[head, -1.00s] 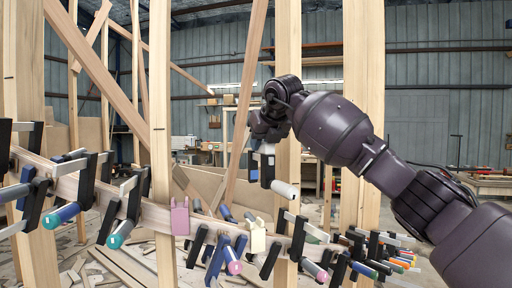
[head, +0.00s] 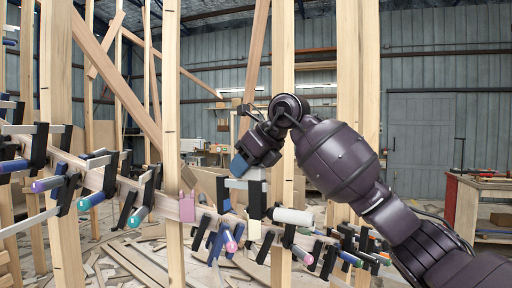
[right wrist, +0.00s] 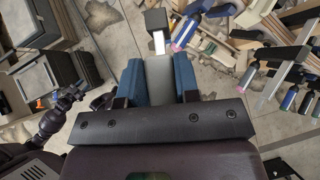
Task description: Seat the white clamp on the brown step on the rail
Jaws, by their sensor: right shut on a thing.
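My right gripper (head: 246,163) is shut on the white clamp, which has a pale bar, black jaws and a white handle (head: 293,216). The clamp hangs below the fingers, over the rail (head: 166,203). One black jaw stands right above or in front of a small cream block (head: 254,230); I cannot tell whether they touch. In the right wrist view the blue fingers (right wrist: 158,80) close around the clamp's grey bar (right wrist: 158,72). A pink block (head: 187,206) sits on the rail to the left. I cannot make out a distinctly brown step. My left gripper is out of view.
Several other clamps with coloured handles crowd the rail on both sides, such as a teal-handled one (head: 138,216) and a blue one (head: 218,243). Upright wooden studs (head: 171,90) stand close to the clamp. Wood scraps litter the floor.

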